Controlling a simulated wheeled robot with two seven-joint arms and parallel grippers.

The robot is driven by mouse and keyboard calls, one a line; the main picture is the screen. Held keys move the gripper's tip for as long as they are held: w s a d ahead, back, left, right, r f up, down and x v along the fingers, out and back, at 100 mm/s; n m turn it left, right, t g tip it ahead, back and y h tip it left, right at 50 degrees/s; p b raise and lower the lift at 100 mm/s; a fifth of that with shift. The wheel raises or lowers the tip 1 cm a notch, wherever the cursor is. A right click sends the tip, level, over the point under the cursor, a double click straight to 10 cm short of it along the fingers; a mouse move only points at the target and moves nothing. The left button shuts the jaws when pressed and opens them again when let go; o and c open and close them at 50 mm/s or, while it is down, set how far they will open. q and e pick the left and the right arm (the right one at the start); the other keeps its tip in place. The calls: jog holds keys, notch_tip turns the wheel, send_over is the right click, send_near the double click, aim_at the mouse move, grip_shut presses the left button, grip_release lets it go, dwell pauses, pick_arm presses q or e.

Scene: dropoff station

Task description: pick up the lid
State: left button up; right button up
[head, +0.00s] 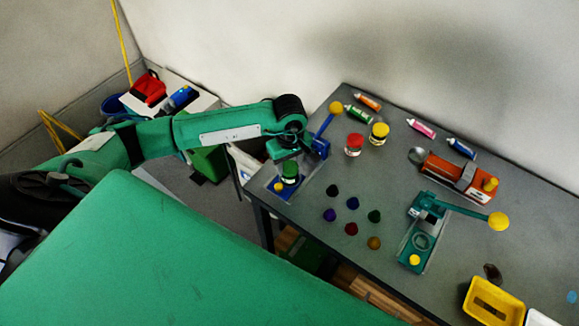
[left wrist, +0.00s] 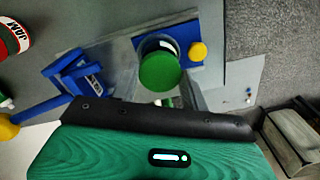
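A green lid (left wrist: 160,72) tops a jar standing in a blue lever press (left wrist: 205,58); it also shows in the head view (head: 290,168). The press (head: 283,188) stands at the table's left end, with its yellow-knobbed lever raised. My left gripper (head: 286,157) is right over the green lid, close to it. A red-lidded jar (head: 354,145) and a yellow-lidded jar (head: 379,134) stand to the right. My right gripper is not in view.
The grey table (head: 330,255) also holds several small coloured pieces (head: 352,203), a teal lever press (head: 421,240), an orange machine (head: 455,175), several tubes (head: 421,127) and a yellow tray (head: 493,302). A wall rises behind the table.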

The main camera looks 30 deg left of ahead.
aim_at(290, 166)
pick_arm(q)
jog(key=shift+c, duration=0.8)
jog(key=shift+r, duration=0.1)
jog(key=shift+r+b, duration=0.35)
jog(key=shift+r, duration=0.2)
notch_tip(290, 166, up, 19)
jog(key=b, duration=0.5)
jog(key=shift+f, duration=0.15)
